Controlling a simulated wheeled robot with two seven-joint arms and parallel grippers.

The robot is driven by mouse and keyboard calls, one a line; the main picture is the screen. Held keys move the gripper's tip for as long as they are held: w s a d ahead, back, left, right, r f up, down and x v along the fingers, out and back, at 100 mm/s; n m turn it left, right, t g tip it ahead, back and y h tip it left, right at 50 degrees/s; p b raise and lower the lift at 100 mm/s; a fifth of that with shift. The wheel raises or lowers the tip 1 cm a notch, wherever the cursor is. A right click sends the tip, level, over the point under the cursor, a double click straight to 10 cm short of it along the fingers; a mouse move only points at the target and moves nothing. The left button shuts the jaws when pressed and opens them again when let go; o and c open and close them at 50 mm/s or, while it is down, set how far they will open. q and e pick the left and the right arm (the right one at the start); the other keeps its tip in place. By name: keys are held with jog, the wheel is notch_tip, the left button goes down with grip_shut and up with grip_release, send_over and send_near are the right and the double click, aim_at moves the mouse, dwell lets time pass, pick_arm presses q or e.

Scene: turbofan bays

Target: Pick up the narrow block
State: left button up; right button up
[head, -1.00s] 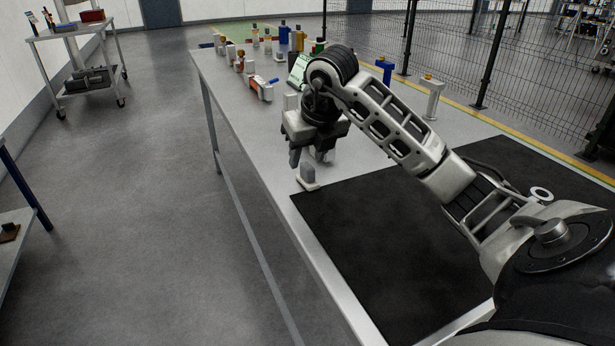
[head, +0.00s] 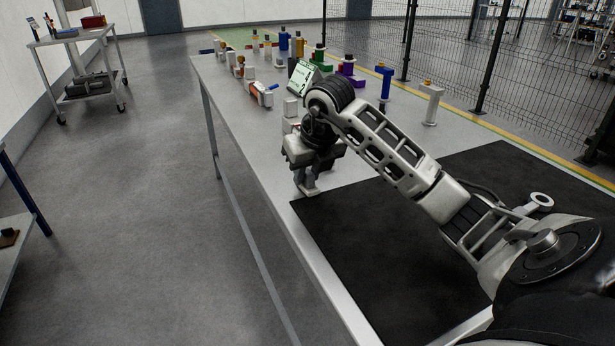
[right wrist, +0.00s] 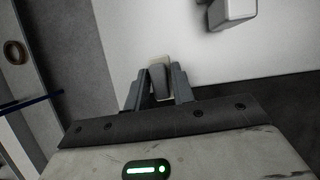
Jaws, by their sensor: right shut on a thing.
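The narrow block (right wrist: 158,79) is a small grey upright piece, with a pale part showing just behind it. My right gripper (right wrist: 158,90) is shut on it, one dark finger on each side. In the head view my right gripper (head: 306,184) points down at the table beside the black mat's far left corner. There the block is mostly hidden by the fingers, and I cannot tell whether it is clear of the tabletop. My left gripper is not in view.
A white block (head: 290,107) stands on the table (head: 250,125) beyond the gripper. A green-and-white display (head: 303,76), coloured bottles and stands fill the far end. A wire fence runs along the right.

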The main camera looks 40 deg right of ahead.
jog(key=shift+r, duration=0.65)
jog(key=v, duration=0.2)
jog(key=a+v, duration=0.1)
jog(key=v, duration=0.5)
jog(key=shift+s+a+f, duration=0.1)
jog(key=shift+s+a, duration=0.15)
jog(key=shift+a, duration=0.1)
jog(key=s+a+r+p, duration=0.1)
jog(key=s+a+r, duration=0.3)
jog(key=s, duration=0.4)
jog(key=shift+a+r+p, duration=0.25)
jog(key=shift+a+p, duration=0.1)
jog(key=shift+a, duration=0.55)
